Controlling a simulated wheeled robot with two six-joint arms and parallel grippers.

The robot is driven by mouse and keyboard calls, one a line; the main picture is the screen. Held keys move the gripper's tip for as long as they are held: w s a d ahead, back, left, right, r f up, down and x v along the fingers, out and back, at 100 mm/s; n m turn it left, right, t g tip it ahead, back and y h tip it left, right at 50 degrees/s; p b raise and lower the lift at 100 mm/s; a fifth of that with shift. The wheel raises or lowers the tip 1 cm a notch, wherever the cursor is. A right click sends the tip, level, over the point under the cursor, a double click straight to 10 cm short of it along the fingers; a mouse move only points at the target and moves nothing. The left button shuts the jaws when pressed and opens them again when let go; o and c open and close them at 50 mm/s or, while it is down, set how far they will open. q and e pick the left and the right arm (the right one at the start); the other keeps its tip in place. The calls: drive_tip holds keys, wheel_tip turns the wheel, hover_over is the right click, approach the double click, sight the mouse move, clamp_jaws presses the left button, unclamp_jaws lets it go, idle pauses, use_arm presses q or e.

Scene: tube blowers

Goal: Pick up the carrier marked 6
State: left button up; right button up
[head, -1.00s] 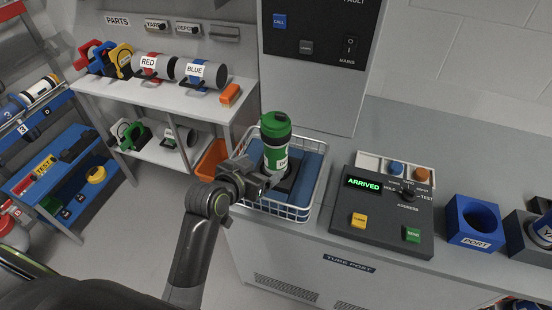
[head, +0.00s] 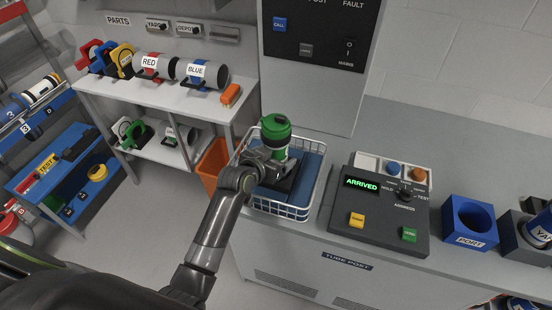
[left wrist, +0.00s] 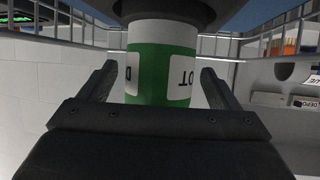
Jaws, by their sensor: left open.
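A green carrier (head: 276,130) with a dark green cap stands upright in the white wire basket (head: 316,180) on the counter. In the left wrist view the carrier (left wrist: 161,72) shows a green band and white labels with parts of letters; no 6 is readable. My left gripper (head: 270,163) is at the carrier's side, low in the basket. In the left wrist view my left gripper (left wrist: 157,88) is open, one finger on each side of the carrier, with gaps showing. The carrier's lower part is hidden behind the gripper in the head view. My right gripper is not in view.
The control panel (head: 384,238) reads ARRIVED, right of the basket. A blue port ring (head: 468,242) stands further right. Red and blue carriers (head: 205,74) lie on the left shelf. An orange bin (head: 210,163) is beside the basket. A blue rack with carriers is far left.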

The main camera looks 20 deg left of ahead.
use_arm(q)
drive_tip(key=shift+w+d+f, duration=0.1)
drive_tip(key=shift+w+f, duration=0.1)
drive_tip(key=shift+w, duration=0.2)
drive_tip(key=c, duration=1.2)
drive_tip(key=shift+r, duration=0.15)
